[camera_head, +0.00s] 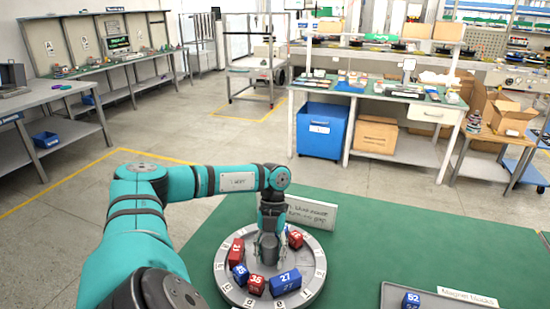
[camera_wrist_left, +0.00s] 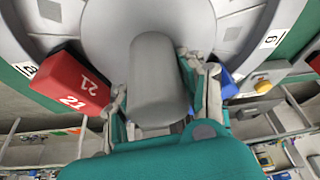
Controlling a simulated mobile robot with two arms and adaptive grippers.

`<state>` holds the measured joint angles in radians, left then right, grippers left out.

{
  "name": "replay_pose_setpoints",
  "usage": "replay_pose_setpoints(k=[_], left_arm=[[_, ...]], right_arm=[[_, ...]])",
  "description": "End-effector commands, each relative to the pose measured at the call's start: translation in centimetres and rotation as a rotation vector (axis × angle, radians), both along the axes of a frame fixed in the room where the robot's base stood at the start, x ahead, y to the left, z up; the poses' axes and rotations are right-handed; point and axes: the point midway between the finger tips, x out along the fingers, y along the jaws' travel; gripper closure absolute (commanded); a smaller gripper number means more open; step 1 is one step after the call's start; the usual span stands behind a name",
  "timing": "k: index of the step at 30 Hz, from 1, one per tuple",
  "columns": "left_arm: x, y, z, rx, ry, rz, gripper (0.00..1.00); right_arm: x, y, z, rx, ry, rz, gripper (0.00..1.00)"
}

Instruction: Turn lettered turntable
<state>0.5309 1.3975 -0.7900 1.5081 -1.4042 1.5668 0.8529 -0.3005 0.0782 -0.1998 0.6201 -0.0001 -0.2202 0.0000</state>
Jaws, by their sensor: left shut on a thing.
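The round grey turntable (camera_head: 312,283) lies on the green table mat, with lettered labels around its rim. Red and blue numbered blocks sit on it, such as the blue block 27 (camera_head: 285,282) and the red block 35 (camera_head: 257,286). A grey upright knob stands at its middle. My left gripper (camera_head: 268,246) reaches down from above and is shut on this knob. In the left wrist view the knob (camera_wrist_left: 158,85) is between the fingers, with the red block 21 (camera_wrist_left: 72,84) beside one finger and part of a blue block (camera_wrist_left: 229,83) behind the other. My right gripper is not in view.
A sign (camera_head: 312,213) stands just behind the turntable. A grey tray (camera_head: 390,294) labelled "Magnet blocks" holds a blue block 52 (camera_head: 411,300) at the front right. The green mat (camera_head: 370,245) between turntable and tray is clear.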

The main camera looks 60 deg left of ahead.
Motion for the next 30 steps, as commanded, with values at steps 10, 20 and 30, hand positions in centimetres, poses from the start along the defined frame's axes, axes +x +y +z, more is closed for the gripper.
replay_pose_setpoints(k=[10,20,30], left_arm=[[-0.26,0.49,0.13,0.009,0.003,-0.003,1.0],[-0.22,0.44,0.12,0.008,0.001,-0.004,0.4],[-0.11,0.28,0.18,0.003,-0.001,-0.005,0.33]], right_arm=[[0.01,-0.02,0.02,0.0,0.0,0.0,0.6],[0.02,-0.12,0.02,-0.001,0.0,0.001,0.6],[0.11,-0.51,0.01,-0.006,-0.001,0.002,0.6]])
